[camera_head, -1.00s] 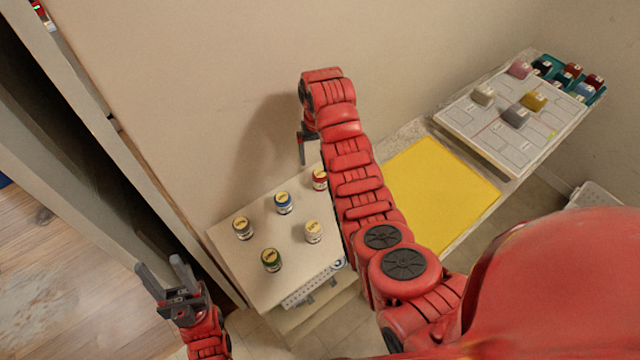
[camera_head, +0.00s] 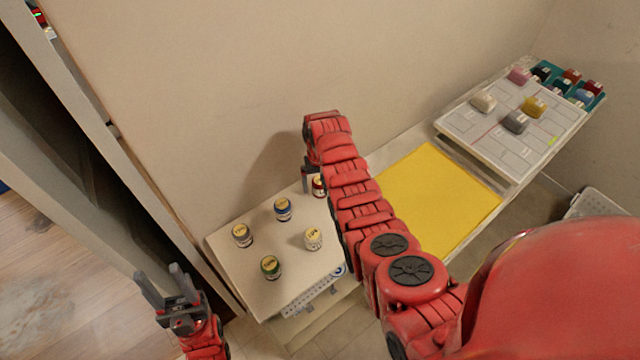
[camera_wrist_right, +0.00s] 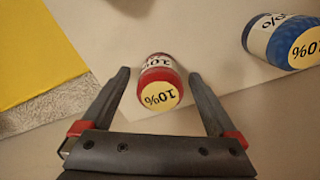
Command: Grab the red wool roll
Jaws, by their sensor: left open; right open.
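The red wool roll (camera_head: 319,187) stands at the back right of the small white table (camera_head: 240,268), partly hidden by my right arm in the head view. In the right wrist view the red roll (camera_wrist_right: 158,85) has a white band and a yellow top marked 10%. My right gripper (camera_wrist_right: 162,80) is open, with one finger on each side of the roll; gaps show between the fingers and the roll. In the head view my right gripper (camera_head: 308,178) is mostly hidden by its arm. My left gripper (camera_head: 158,278) is open and empty at the lower left, off the table.
A blue roll (camera_head: 283,209) stands near the red one and shows in the right wrist view (camera_wrist_right: 285,42). Several other rolls, including a green one (camera_head: 271,267), share the table. A yellow sheet (camera_head: 440,200) and a white board (camera_head: 480,135) lie to the right. The wall is close behind.

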